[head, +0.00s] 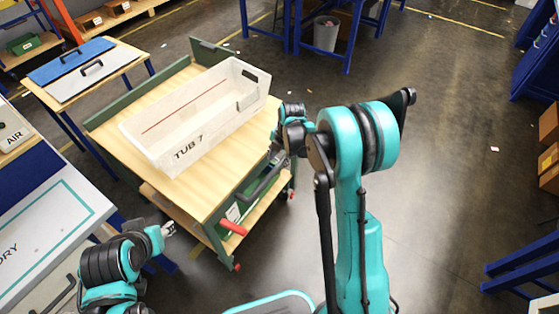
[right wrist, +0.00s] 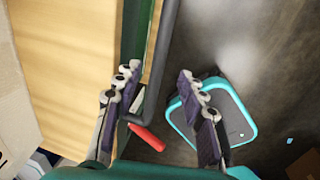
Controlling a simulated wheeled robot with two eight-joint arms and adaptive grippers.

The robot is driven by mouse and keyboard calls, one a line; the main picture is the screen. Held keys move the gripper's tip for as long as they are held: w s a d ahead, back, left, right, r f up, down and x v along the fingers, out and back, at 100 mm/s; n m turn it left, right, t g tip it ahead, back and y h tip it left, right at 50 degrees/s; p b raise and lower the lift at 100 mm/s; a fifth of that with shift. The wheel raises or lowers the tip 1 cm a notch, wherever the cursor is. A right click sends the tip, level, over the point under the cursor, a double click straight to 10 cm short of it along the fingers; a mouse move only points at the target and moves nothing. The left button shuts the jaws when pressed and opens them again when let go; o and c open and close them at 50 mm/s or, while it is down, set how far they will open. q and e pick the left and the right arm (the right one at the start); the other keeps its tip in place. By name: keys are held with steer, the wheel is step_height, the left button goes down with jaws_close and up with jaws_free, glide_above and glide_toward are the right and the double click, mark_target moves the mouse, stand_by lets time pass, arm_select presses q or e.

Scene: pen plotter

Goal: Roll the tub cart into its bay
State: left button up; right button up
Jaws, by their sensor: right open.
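The tub cart (head: 205,195) has a wooden top in a green frame and stands left of the middle in the head view. A white tub (head: 190,120) marked TUB 7 sits on it. A dark bar handle (head: 262,180) runs along its near right side, with a red grip (head: 232,227) below. In the right wrist view, the handle (right wrist: 164,65) passes between the fingers of my right gripper (right wrist: 160,90), which is open. My left gripper (head: 168,229) is small, apart from the cart's near left corner. I cannot identify the bay.
A small table (head: 110,78) with blue and white panels stands beyond the cart's left. A white-topped bench (head: 45,230) is at near left. Blue benches and a grey bin (head: 326,33) stand behind. Cardboard boxes (head: 549,150) are at far right. The floor (head: 450,130) right of the cart is mostly clear.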

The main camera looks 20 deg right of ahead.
mark_target(275, 170)
steer(key=f+b, duration=0.1)
steer(key=f, duration=0.1)
steer(key=f+b, duration=0.1)
steer(key=f, duration=0.2)
steer(key=w+a+f+b, duration=0.1)
steer(key=f, duration=0.1)
steer(key=shift+w+f, duration=0.1)
steer(key=shift+f, duration=0.3)
jaws_close()
